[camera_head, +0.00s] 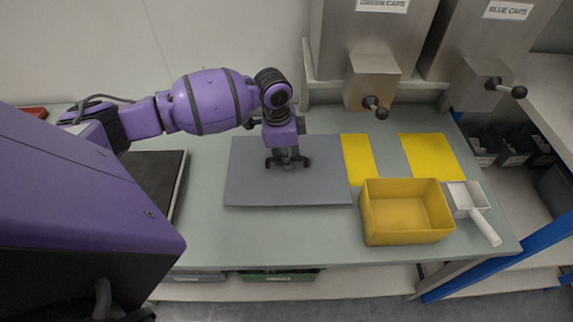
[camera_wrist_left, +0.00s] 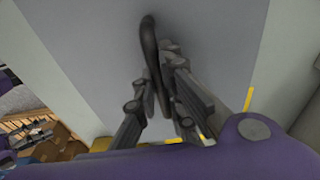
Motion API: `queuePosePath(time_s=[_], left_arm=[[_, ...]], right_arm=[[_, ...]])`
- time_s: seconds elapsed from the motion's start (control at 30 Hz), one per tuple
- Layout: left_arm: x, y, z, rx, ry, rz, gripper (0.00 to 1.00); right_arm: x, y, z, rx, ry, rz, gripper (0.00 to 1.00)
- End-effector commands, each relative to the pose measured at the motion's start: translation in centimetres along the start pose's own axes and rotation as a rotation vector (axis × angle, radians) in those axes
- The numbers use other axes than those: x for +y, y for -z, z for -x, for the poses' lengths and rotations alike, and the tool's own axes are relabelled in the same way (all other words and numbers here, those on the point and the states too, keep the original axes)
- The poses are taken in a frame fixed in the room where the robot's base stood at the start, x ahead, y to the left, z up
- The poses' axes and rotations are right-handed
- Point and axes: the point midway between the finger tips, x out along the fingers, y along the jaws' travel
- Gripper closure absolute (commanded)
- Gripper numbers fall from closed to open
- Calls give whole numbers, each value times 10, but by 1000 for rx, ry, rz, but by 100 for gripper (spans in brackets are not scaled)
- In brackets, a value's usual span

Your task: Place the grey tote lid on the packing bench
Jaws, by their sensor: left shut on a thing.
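The grey tote lid (camera_head: 250,180) is a flat rectangular panel lying flat on or just over the packing bench (camera_head: 300,240), left of the yellow patches; I cannot tell whether it touches the bench. My left gripper (camera_head: 287,161) comes down over the lid's middle and is shut on its dark handle. In the left wrist view the lid (camera_wrist_left: 100,50) fills most of the picture, and the handle (camera_wrist_left: 149,50) runs up between the fingers of my left gripper (camera_wrist_left: 165,95). My right gripper is not in view.
A yellow bin (camera_head: 405,238) stands near the lid's right edge, with a white scoop (camera_head: 470,205) beside it. Yellow patches (camera_head: 432,157) mark the bench. A dark mat (camera_head: 158,178) lies at the left. Two metal cap dispensers (camera_head: 370,45) stand at the back. The front strip of bench is clear.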

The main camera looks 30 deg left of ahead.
Motion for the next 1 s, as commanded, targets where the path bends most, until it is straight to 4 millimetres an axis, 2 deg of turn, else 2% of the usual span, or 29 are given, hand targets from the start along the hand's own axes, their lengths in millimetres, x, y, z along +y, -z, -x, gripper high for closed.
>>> queuePosePath(time_s=[0.1,0.2,0.6,0.63,0.73,1.0], left_arm=[[-1,-3,-20,-2,-3,3,100],[-2,-5,-32,-2,-1,2,100],[-2,-5,-36,-1,0,1,100],[-2,-5,-36,-1,0,1,87],[-2,-5,-36,-1,0,1,74],[-2,-6,-36,-2,0,1,72]], right_arm=[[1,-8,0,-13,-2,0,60],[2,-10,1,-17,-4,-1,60],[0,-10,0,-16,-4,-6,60],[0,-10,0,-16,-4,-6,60],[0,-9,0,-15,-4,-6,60],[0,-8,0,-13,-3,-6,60]])
